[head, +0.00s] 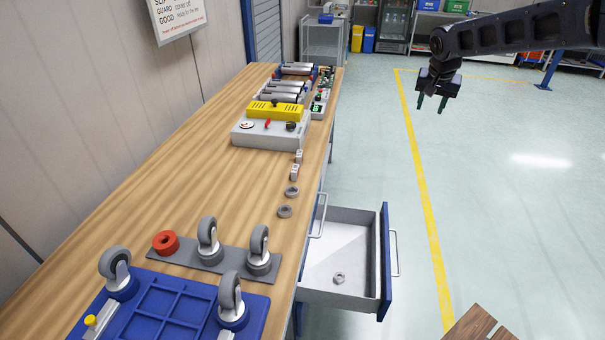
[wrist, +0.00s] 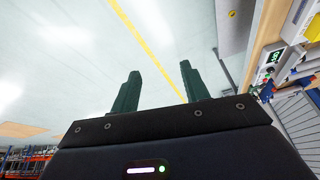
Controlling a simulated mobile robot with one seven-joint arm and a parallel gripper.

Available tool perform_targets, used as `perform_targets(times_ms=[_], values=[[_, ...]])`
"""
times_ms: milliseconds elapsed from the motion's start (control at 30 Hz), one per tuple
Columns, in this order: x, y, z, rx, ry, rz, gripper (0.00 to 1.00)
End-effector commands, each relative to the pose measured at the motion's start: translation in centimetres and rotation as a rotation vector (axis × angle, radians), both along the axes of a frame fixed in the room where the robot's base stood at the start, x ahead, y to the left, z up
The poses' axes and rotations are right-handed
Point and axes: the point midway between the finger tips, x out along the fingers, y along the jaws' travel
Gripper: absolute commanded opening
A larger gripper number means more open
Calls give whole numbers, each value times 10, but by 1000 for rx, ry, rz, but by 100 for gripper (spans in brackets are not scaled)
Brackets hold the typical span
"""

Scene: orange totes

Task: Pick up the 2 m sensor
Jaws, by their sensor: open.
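No thing in view is readable as the 2 m sensor. Two small pale blocks, one farther back (head: 298,156) and one nearer (head: 294,173), stand near the right edge of the wooden bench and may be sensors; labels on them are too small to read. My gripper (head: 431,103) is open and empty, high over the floor to the right of the bench, with its fingers pointing down in the head view. In the wrist view its two green fingers (wrist: 160,72) are apart with nothing between them.
On the bench (head: 190,120) are two grey nuts (head: 285,211), a grey box with a yellow top (head: 266,130), several casters, a red ring (head: 165,243) and a blue tray (head: 160,300). An open drawer (head: 320,280) holding a nut (head: 339,278) juts out right.

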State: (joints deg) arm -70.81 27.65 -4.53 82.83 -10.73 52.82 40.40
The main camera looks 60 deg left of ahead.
Motion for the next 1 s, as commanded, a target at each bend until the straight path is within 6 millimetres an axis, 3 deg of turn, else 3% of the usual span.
perform_targets(times_ms=[33, 100, 300, 500, 600, 700, 800, 1000], values=[[-22, 27, -15, -4, -2, 24, 45], [-51, 58, -31, -3, -5, 47, 45], [-143, 136, -82, -2, -18, 115, 45], [-247, 196, -137, 4, -31, 180, 45], [-289, 213, -159, 5, -36, 205, 45], [-319, 224, -174, 9, -40, 222, 45], [-334, 229, -182, 11, -43, 230, 45], [-337, 234, -195, 10, -43, 232, 45]])
